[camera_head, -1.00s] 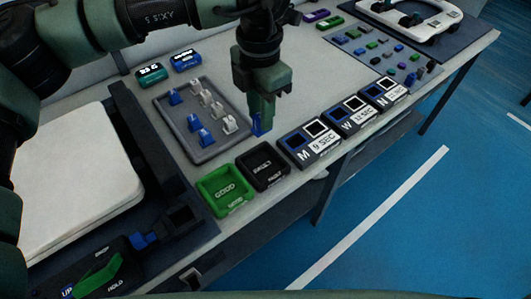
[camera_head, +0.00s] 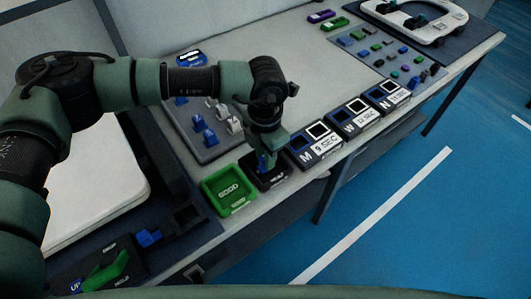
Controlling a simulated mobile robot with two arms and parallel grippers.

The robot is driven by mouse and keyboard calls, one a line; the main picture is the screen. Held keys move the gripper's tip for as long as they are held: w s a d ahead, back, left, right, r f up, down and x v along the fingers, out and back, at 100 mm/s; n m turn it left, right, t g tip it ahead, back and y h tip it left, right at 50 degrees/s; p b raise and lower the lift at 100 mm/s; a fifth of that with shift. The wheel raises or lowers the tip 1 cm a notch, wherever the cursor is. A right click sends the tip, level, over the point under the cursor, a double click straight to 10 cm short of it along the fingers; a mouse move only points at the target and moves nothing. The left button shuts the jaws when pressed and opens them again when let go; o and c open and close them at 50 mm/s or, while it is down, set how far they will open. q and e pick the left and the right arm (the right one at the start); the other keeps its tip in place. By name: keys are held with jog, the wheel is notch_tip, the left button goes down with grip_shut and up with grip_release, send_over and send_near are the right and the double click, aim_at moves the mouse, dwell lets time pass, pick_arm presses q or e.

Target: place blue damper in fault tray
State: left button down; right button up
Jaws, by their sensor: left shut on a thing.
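My left gripper (camera_head: 268,150) points down at the black fault tray (camera_head: 272,178), near the table's front edge. It is shut on the blue damper (camera_head: 263,163), which shows as a small blue piece at the fingertips, over or inside the tray. I cannot tell whether the damper touches the tray floor. The gripper covers the tray's back part and some of its label. My right gripper is not in view.
The green GOOD tray (camera_head: 230,190) is left of the fault tray. The M timer box (camera_head: 315,146) stands close on the right, with two similar boxes beyond. A grey tray (camera_head: 185,130) with blue and white dampers lies behind. Bare tabletop (camera_head: 310,75) lies farther back.

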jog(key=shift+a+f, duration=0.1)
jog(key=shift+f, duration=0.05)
pick_arm(q)
jog(key=shift+f+b, duration=0.2)
jog(key=shift+b, duration=0.1)
jog(key=c, duration=1.2)
grip_release()
jog(key=shift+r, duration=0.1)
jog(key=shift+c, duration=0.2)
jog(key=shift+o, duration=0.3)
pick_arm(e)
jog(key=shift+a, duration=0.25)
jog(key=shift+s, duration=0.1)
pick_arm(q)
jog(key=shift+r+p, duration=0.3)
jog(key=shift+p, duration=0.15)
jog(key=shift+r, duration=0.35)
notch_tip(320, 180, up, 11)
jog(key=b, duration=0.2)
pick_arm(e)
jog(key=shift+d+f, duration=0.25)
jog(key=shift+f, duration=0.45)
